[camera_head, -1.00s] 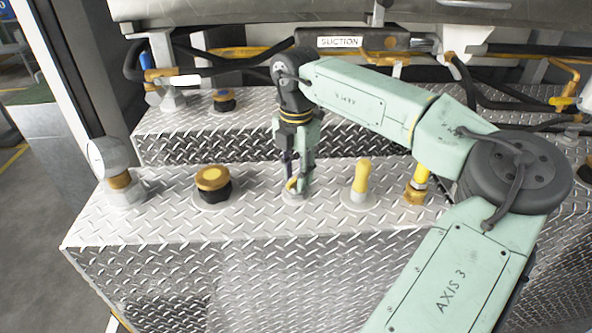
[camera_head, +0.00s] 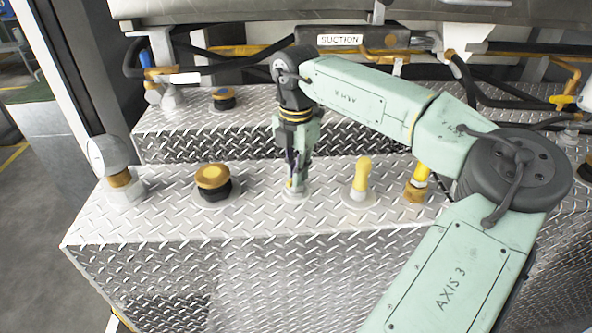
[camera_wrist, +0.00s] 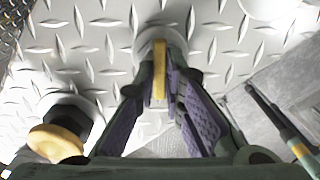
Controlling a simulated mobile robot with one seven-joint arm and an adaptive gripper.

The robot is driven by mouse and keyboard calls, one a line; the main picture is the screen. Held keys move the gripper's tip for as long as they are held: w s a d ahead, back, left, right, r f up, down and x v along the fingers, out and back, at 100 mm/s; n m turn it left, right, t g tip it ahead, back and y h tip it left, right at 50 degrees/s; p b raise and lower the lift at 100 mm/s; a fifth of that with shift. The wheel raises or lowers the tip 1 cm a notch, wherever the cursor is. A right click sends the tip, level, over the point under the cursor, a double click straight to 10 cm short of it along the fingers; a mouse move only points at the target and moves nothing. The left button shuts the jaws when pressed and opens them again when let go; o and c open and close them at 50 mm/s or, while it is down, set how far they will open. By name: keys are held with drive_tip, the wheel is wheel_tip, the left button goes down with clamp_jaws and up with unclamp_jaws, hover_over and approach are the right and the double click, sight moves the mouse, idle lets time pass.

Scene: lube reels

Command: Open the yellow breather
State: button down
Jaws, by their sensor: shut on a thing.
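A small yellow handle (camera_wrist: 160,68) stands on a round pale base (camera_wrist: 152,38) on the metal deck; I take it for the yellow breather. It shows edge-on in the wrist view. My gripper (camera_wrist: 164,85) points down with its purple pads on either side of the handle, shut on it. In the head view my gripper (camera_head: 296,184) is at the deck, and only a sliver of yellow (camera_head: 289,184) shows; the fingers hide the rest.
A yellow-and-black cap (camera_head: 213,182) stands left of my gripper and a yellow knob (camera_head: 362,174) right of it. A gauge (camera_head: 107,157) is at the deck's left end. A yellow fitting (camera_head: 418,182) stands near my arm. Hoses and pipes run behind.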

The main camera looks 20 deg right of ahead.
drive_tip(key=shift+n, duration=0.4)
drive_tip(key=n+b, duration=0.2)
drive_tip(key=shift+f+n, duration=0.1)
drive_tip(key=shift+n, duration=0.3)
drive_tip(key=shift+n+b, duration=0.55)
drive_tip(key=shift+n, duration=2.05)
drive_tip(key=c, duration=1.7)
unclamp_jaws()
wheel_tip(320, 180, up, 12)
drive_tip(key=shift+r, duration=0.15)
